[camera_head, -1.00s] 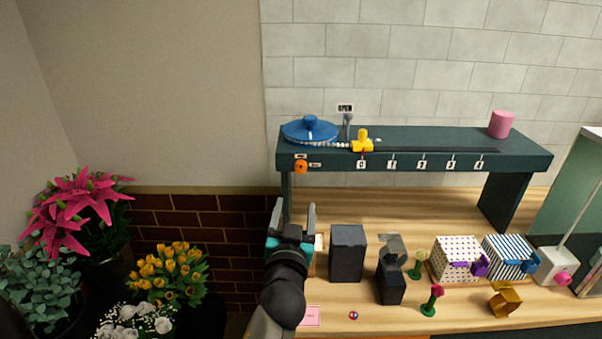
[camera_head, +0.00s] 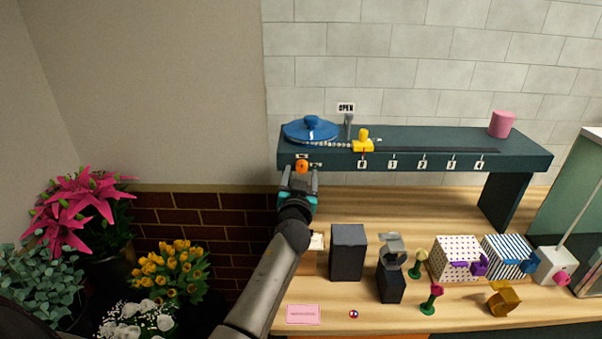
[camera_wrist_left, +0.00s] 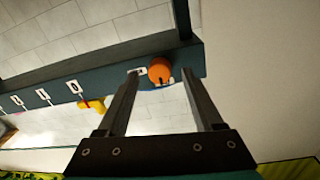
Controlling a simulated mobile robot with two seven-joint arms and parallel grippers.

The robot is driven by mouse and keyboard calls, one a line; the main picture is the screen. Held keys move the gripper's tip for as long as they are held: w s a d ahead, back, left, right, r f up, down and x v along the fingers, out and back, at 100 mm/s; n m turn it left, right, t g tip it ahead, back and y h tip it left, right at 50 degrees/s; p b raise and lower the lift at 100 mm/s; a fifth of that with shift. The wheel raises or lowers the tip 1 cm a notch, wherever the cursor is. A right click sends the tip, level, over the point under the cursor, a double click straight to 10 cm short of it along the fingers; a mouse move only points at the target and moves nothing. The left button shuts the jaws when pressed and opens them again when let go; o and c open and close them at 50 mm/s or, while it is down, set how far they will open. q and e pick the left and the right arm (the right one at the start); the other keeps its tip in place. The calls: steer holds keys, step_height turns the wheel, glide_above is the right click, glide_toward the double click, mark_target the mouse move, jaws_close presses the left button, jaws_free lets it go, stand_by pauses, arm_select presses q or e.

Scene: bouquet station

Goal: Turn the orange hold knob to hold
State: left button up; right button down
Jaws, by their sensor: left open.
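The orange hold knob (camera_head: 301,166) sits on the front edge of the dark green shelf (camera_head: 420,163), near its left end, with small white labels beside it. My left gripper (camera_head: 299,180) is just below and in front of the knob, pointing up at it. In the left wrist view the knob (camera_wrist_left: 160,70) shows between and beyond the two fingers of my open left gripper (camera_wrist_left: 155,70). I see clear space on both sides of the knob, and the fingers do not appear to grip it. My right gripper is not in view.
A blue round lid (camera_head: 310,130) and a yellow slider (camera_head: 363,144) are on the shelf top, with an OPEN sign (camera_head: 346,107) behind. A dark box (camera_head: 347,252) stands on the wooden counter right of my arm. Flowers (camera_head: 172,272) stand at lower left.

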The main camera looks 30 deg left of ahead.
arm_select(q)
steer(key=shift+w+a, duration=0.3)
steer(key=shift+w, duration=0.25)
jaws_close()
stand_by(0.4)
